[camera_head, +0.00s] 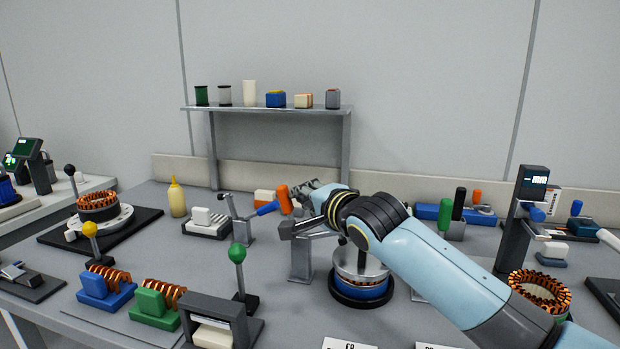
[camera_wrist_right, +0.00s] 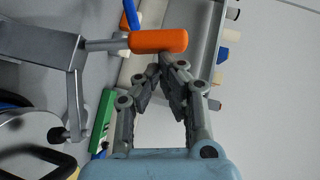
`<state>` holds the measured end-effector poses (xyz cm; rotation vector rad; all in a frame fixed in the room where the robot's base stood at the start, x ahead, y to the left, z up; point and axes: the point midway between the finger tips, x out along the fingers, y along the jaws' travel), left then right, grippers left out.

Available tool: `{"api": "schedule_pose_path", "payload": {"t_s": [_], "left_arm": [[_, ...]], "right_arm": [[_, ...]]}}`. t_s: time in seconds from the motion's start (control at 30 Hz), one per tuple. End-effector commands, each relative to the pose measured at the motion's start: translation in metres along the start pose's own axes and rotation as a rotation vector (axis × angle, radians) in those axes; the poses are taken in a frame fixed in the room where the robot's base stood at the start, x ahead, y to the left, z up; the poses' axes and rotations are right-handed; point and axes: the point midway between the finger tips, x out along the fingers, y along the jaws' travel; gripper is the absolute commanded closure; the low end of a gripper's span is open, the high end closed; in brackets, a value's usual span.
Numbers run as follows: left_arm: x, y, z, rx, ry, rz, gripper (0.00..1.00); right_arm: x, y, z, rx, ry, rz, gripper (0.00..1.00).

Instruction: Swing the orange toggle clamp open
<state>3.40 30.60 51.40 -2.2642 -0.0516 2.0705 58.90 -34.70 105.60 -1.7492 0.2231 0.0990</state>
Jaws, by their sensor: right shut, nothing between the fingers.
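The toggle clamp's orange handle (camera_head: 284,198) stands nearly upright behind the clamp's grey post (camera_head: 301,262). In the right wrist view the orange handle (camera_wrist_right: 160,40) sits on a rod that runs to the grey clamp bracket (camera_wrist_right: 45,33). My right gripper (camera_head: 304,189) is just right of the handle in the head view. In the wrist view its fingertips (camera_wrist_right: 167,62) meet just below the handle, empty; I cannot tell whether they touch it. The round stator housing (camera_head: 360,287) is beside the post, partly hidden by my arm. My left gripper is out of view.
A blue-handled clamp (camera_head: 266,208) stands close to the left of the orange handle. A green-knobbed lever (camera_head: 238,254) is nearer the front. A shelf (camera_head: 265,108) with several small parts is behind. A dark post with a display (camera_head: 534,180) stands at right.

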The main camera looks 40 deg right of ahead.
Motion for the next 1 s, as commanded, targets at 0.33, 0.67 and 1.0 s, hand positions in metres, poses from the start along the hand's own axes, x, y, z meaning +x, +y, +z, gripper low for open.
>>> {"api": "schedule_pose_path", "payload": {"t_s": [0.33, 0.67, 1.0], "left_arm": [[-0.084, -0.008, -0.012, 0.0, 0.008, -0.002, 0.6], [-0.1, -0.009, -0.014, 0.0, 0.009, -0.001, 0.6], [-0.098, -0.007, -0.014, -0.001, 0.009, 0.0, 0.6]], "right_arm": [[0.018, -0.019, 0.019, -0.256, -0.002, 0.262, 1.0], [0.035, -0.013, 0.036, -0.443, -0.001, 0.446, 1.0], [0.044, -0.008, 0.044, -0.475, 0.0, 0.477, 1.0]]}}
